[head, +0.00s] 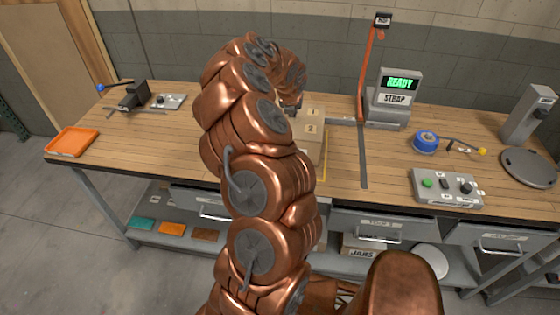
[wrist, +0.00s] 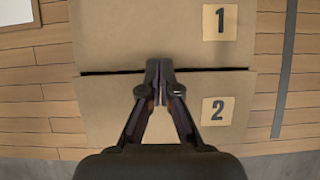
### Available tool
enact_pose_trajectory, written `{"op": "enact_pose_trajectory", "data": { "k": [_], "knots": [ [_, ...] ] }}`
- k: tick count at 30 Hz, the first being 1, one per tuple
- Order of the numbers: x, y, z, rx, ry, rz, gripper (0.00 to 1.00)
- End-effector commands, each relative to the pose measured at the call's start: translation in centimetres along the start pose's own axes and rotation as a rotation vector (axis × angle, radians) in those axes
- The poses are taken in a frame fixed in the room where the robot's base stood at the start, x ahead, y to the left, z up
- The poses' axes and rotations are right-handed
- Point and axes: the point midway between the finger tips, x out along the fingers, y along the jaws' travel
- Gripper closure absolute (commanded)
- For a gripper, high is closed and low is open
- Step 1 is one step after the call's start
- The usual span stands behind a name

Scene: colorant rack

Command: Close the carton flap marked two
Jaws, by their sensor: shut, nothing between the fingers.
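The brown carton stands on the bench behind my arm in the head view. Its flap marked 2 (head: 311,128) faces up, below the flap marked 1 (head: 315,112). In the wrist view, flap two (wrist: 237,130) fills the lower part and flap one (wrist: 150,35) the upper part. Both look roughly flat, with a narrow dark gap between them. My gripper (wrist: 160,70) is shut and empty, its fingertips over the gap at the inner edge of flap two. I cannot tell whether they touch the cardboard. My arm hides the carton's left side in the head view.
A strap machine with a READY display (head: 400,84) and a red post (head: 367,70) stand right of the carton. A button panel (head: 447,187) and a blue roll (head: 425,141) lie farther right. An orange tray (head: 72,141) sits at the bench's left end.

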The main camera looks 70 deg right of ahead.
Motion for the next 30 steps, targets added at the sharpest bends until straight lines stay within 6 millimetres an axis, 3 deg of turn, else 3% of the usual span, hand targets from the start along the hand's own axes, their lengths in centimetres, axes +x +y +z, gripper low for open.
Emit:
{"op": "enact_pose_trajectory", "data": {
  "k": [14,30],
  "knots": [
    [-0.1,0.0,0.1,-0.001,0.0,0.0,1.0],
    [-1.6,0.1,0.8,-0.003,0.0,0.0,1.0]
  ]
}}
